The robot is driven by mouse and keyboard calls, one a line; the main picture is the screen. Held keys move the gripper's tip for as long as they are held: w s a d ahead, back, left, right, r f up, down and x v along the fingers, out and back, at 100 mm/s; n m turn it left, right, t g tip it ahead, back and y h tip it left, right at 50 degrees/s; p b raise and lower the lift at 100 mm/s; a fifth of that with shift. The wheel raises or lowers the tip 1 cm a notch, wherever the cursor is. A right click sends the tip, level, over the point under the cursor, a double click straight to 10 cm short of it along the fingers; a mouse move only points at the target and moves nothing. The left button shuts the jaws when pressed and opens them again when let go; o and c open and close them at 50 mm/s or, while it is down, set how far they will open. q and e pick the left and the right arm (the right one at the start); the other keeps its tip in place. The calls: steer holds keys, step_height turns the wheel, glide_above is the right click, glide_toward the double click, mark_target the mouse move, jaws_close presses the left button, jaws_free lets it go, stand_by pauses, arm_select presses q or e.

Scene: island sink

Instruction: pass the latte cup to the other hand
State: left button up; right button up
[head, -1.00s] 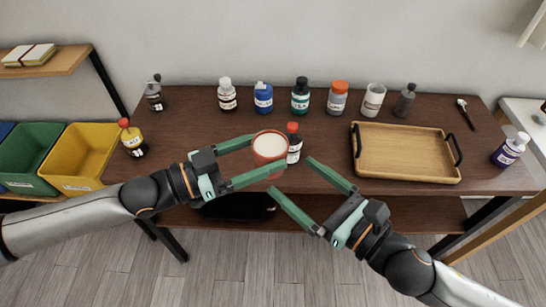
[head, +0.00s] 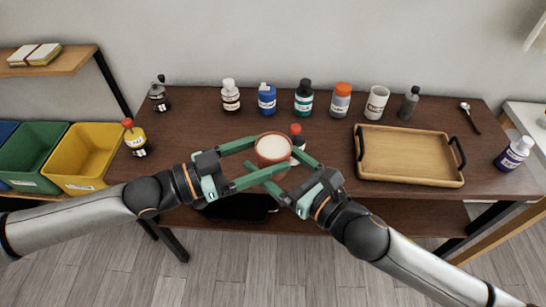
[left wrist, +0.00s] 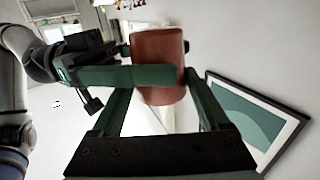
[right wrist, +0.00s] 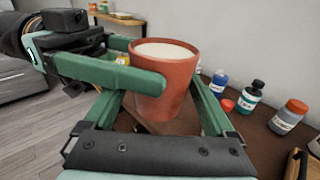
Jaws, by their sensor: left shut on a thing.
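The latte cup (head: 273,150) is a reddish-brown cup with a pale, creamy top, held upright in the air in front of the table's front edge. My left gripper (head: 268,154) is shut on it from the left. My right gripper (head: 273,160) reaches in from the lower right with its fingers spread on either side of the cup. In the right wrist view the cup (right wrist: 168,90) stands between my right fingers, with a left finger crossing in front. In the left wrist view the cup (left wrist: 160,50) is partly covered by a right finger.
A red-capped bottle (head: 297,137) stands on the table (head: 200,140) just behind the cup. Several bottles, such as a blue one (head: 267,98), line the back. A wooden tray (head: 410,181) is at right. Yellow (head: 85,150) and green bins are at left.

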steer(key=c, duration=1.3)
arm_select(q)
steer(key=o, duration=1.5)
arm_select(e)
steer(key=shift+c, duration=0.2)
arm_select(q)
steer(key=shift+a, duration=0.1)
